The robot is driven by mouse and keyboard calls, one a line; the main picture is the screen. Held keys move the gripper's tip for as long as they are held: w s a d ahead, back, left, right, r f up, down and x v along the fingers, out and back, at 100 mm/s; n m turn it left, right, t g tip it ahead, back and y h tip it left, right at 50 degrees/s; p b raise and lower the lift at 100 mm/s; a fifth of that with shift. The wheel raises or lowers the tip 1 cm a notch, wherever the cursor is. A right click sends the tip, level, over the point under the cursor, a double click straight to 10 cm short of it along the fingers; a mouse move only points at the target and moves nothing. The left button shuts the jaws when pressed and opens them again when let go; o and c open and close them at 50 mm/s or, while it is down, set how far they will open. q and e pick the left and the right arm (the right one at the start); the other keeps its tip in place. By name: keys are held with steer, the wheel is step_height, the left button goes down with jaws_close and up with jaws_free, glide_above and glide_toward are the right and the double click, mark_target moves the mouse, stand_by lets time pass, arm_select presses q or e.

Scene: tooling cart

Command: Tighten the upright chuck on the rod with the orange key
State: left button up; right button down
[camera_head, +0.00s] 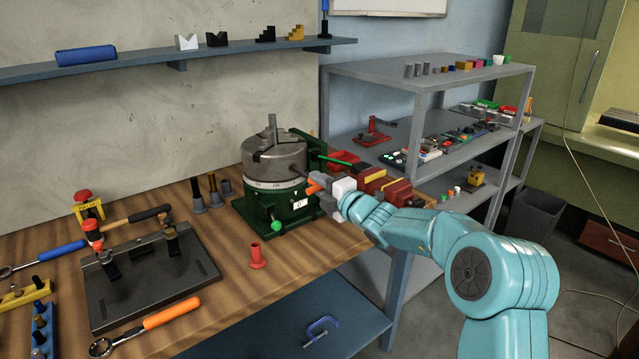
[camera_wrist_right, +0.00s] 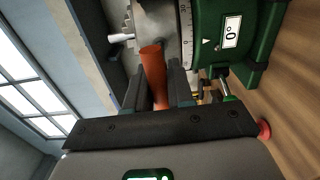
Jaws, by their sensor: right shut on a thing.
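The upright chuck (camera_head: 275,160) is a grey steel cylinder on a green base (camera_head: 293,208) on the wooden bench. A short grey rod (camera_head: 272,126) stands upright in its top. My right gripper (camera_head: 325,194) is at the right side of the chuck, reaching in from the right. It is shut on the orange key (camera_head: 312,187), whose orange handle (camera_wrist_right: 153,72) sits between the two dark fingers in the right wrist view. The key's far end is close to the chuck's side; I cannot tell whether it sits in a socket. My left gripper is not in view.
A red funnel-shaped piece (camera_head: 257,256) stands in front of the base. A dark fixture plate (camera_head: 150,285) and an orange-handled wrench (camera_head: 170,313) lie at left. Dark tool holders (camera_head: 215,192) stand left of the chuck. Grey shelves (camera_head: 430,78) stand behind my right arm.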

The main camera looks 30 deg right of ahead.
steer(key=shift+s, duration=0.15)
steer(key=shift+s+d+b, duration=0.1)
steer(key=shift+s+b, duration=0.3)
steer(key=shift+s, duration=0.5)
steer(key=s+b, duration=0.1)
steer(key=s, duration=0.5)
steer(key=shift+d, duration=0.2)
stand_by(0.4)
steer(key=shift+r, duration=0.1)
stand_by(0.3)
